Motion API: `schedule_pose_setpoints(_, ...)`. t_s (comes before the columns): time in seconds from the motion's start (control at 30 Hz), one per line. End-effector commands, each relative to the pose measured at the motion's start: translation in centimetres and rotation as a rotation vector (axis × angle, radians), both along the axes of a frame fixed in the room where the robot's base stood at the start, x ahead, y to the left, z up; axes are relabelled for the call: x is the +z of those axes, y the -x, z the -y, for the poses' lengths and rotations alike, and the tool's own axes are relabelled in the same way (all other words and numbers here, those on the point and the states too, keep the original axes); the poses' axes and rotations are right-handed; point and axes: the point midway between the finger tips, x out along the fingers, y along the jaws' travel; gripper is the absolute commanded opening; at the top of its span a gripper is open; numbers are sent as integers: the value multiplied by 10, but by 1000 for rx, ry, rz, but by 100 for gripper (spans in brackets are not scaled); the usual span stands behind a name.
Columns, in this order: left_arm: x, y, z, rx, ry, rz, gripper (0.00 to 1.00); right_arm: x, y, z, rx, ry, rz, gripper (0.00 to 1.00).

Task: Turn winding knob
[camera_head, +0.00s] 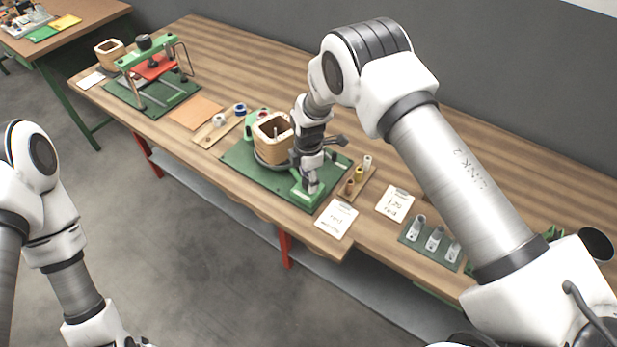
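The winding station has a green base plate (236,158) on the wooden bench. It carries a square wooden coil former (272,137) on a dark round turntable. A green block (305,196) sits at the plate's front right corner. My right gripper (309,186) points down at this block, at its top. Its fingers are small and dark here, and I cannot tell whether they are closed on anything. The winding knob is not clearly visible; the gripper covers the top of the block. My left arm hangs at the lower left, away from the bench, with its gripper out of frame.
Small spools stand on a wooden strip (350,191) right of the plate. Two note cards (337,219) lie nearby. A green holder (417,240) with grey parts is farther right. A green-framed press (145,62) stands at the left. An orange-brown sheet (195,113) lies between.

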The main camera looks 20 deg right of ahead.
Motion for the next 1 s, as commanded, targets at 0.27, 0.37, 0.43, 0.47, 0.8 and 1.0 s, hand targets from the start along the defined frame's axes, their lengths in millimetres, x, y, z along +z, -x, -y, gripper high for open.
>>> schedule_pose_setpoints(0.27,0,0,0,0,0,0,0,-1,1,0,0,0,-4,66)
schedule_pose_setpoints(0.37,0,0,0,0,0,0,0,-1,2,0,0,1,-5,66)
schedule_pose_setpoints(0.43,0,0,0,0,0,0,0,-1,2,0,0,1,-5,66)
schedule_pose_setpoints(0.47,0,0,0,0,0,0,0,-1,1,0,0,0,-3,66)
schedule_pose_setpoints(0.8,18,0,0,0,0,0,0,23,1,0,0,0,-2,66)
schedule_pose_setpoints(1.0,29,0,0,0,0,0,0,40,1,0,0,0,-3,66)
